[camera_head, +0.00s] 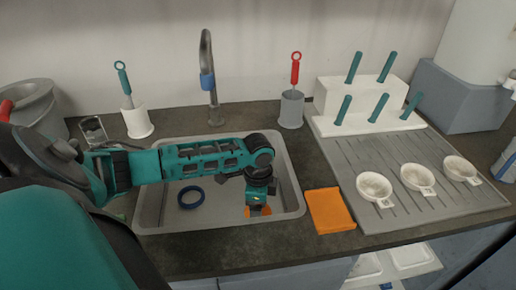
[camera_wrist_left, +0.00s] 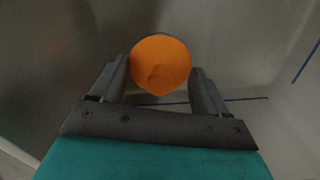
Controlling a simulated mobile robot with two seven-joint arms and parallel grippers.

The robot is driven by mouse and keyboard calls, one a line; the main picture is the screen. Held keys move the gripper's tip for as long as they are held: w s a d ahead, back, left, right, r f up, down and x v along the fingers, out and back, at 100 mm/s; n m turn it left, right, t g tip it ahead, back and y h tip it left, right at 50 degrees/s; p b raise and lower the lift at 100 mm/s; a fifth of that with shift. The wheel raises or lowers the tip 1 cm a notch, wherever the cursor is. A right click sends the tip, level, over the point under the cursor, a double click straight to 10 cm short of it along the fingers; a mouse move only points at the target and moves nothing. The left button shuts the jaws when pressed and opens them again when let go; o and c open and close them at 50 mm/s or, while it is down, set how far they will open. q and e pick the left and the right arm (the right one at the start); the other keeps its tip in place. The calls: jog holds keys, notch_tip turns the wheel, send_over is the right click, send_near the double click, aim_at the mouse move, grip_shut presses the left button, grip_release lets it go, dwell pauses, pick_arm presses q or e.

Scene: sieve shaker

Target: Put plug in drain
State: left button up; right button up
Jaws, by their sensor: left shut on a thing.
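The sink (camera_head: 150,208) is a grey basin in the dark counter. My left gripper (camera_head: 258,207) points down inside its right part. It is shut on an orange round plug (camera_head: 264,211), which shows at the fingertips in the head view. In the left wrist view the plug (camera_wrist_left: 160,62) is an orange disc with a small raised middle, between the two fingers of my left gripper (camera_wrist_left: 160,85). I cannot tell whether the plug touches the sink floor. My right gripper is not in view.
Two brush holders (camera_head: 138,121) (camera_head: 291,110) stand behind.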

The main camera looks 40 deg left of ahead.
pick_arm(q)
jog(key=shift+f, duration=0.7)
notch_tip(320, 180, down, 4)
jog(key=shift+r+b, duration=0.25)
jog(key=shift+b, duration=0.35)
jog(key=shift+f, duration=0.4)
jog(key=o, duration=1)
jog(key=shift+o, duration=0.2)
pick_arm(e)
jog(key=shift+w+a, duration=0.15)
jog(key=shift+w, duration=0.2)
